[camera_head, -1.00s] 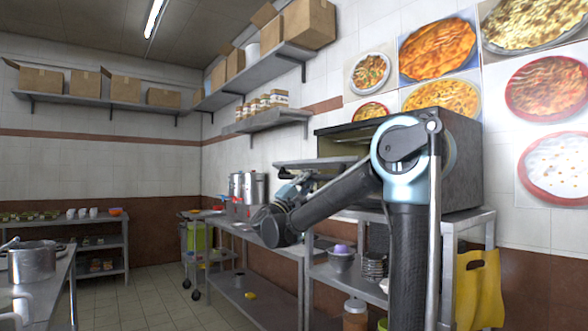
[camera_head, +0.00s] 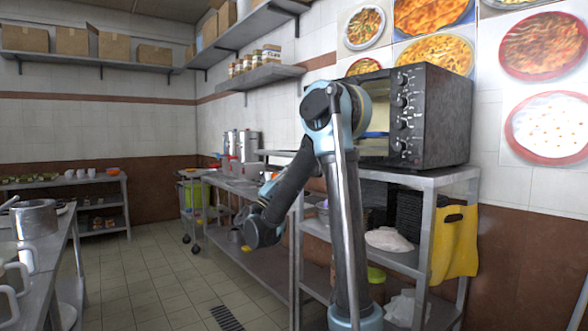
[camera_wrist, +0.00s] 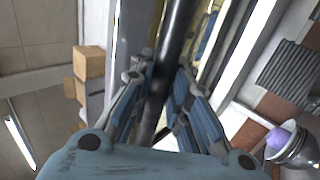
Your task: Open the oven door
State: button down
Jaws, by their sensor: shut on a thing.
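The black oven (camera_head: 440,115) stands on a metal shelf unit at the right, its knob panel facing left. Its opening shows a pale interior beside my arm. The oven door (camera_head: 272,153) appears as a thin grey slab sticking out to the left, lowered about level; my arm hides most of it. My gripper (camera_head: 272,184) is below the slab's outer end, partly hidden by my arm. In the wrist view my gripper (camera_wrist: 163,72) is shut around a dark bar, apparently the door handle (camera_wrist: 178,30), which runs between the blue fingers.
The shelf unit (camera_head: 425,182) holds dark trays and a white bundle under the oven. A yellow bag (camera_head: 454,245) hangs at its right side. Tall pots (camera_head: 240,145) stand on a counter behind my gripper. A left table holds a pot (camera_head: 34,218). The tiled floor between is clear.

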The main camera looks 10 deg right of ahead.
jog(key=shift+f, duration=0.25)
jog(key=c, duration=1.5)
grip_release()
jog(key=shift+w+d+f, duration=0.1)
jog(key=shift+d, duration=0.05)
jog(key=shift+a+f, duration=0.15)
jog(key=shift+a, duration=0.15)
jog(key=v, duration=1.1)
jog(key=shift+f, duration=0.2)
